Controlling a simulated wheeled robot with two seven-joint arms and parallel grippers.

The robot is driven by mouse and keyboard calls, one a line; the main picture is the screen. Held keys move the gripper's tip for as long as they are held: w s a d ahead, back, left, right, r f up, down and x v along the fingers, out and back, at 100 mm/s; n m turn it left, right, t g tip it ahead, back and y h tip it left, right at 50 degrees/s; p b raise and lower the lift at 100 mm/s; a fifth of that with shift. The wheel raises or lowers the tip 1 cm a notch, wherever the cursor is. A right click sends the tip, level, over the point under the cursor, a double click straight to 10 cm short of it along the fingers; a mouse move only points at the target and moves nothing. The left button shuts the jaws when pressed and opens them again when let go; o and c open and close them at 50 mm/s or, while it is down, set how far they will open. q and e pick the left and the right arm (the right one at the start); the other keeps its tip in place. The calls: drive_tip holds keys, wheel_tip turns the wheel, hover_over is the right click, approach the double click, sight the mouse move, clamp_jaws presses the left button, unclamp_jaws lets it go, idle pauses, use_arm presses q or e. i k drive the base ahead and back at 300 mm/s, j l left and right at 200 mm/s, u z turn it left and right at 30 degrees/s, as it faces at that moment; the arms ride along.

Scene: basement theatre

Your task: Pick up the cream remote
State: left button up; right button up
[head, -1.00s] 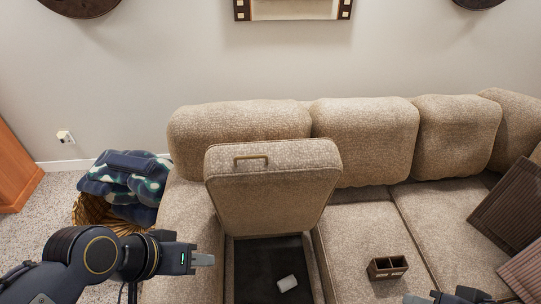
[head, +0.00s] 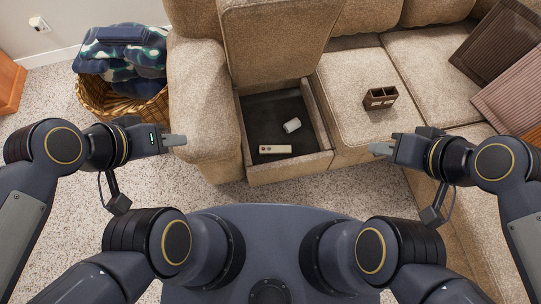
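The cream remote (head: 275,149) lies flat in the open storage compartment (head: 244,151) of the sofa, near its front wall. A small white object (head: 292,125) lies behind it to the right, apart from it. My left gripper (head: 180,140) is left of the compartment, beside the sofa arm, with nothing visible in it. My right gripper (head: 374,149) is right of the compartment, in front of the sofa seat, with nothing visible in it. The fingers of both are seen side-on, so their opening does not show.
The raised seat lid (head: 275,45) stands behind the compartment. A dark caddy (head: 380,98) sits on the seat (head: 350,128) to the right. Striped cushions (head: 500,45) lie further right. A wicker basket (head: 125,105) with a folded blanket (head: 120,55) stands left of the sofa.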

sight(275, 150)
drive_tip(key=i+l, duration=0.15)
drive_tip(key=l, duration=0.2)
drive_tip(key=i+l+u, duration=0.1)
drive_tip(key=l, duration=0.2)
drive_tip(key=i+l, duration=0.2)
drive_tip(key=l, duration=0.15)
drive_tip(key=i+l+u, duration=0.1)
drive_tip(key=l, duration=0.25)
drive_tip(key=i+l, duration=0.15)
drive_tip(key=l, duration=0.2)
drive_tip(key=i+l+u, duration=0.1)
drive_tip(key=l, duration=0.25)
